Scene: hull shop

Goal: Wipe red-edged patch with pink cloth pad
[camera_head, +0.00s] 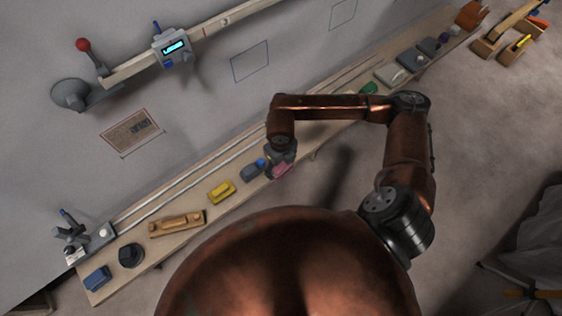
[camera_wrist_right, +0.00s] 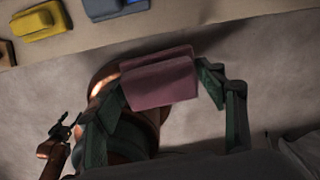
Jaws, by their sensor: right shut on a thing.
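The red-edged patch (camera_head: 131,132) is a brownish, dark-marked rectangle on the grey wall at left in the head view. My right gripper (camera_head: 281,155) is at the bench's front edge, far to the right of the patch. It is shut on the pink cloth pad (camera_head: 283,170), partly hidden by the gripper in the head view. In the right wrist view the pad (camera_wrist_right: 160,82) sits between the two dark fingers, with floor behind it. A small dark gripper (camera_wrist_right: 67,127), seemingly my left, shows at lower left there; its jaws are too small to judge.
A long narrow bench (camera_head: 140,258) runs along the wall, holding a yellow block (camera_head: 221,192), a blue-grey block (camera_head: 252,170), and a wooden tool (camera_head: 177,223). A rail with a gauge (camera_head: 172,47) is mounted on the wall above.

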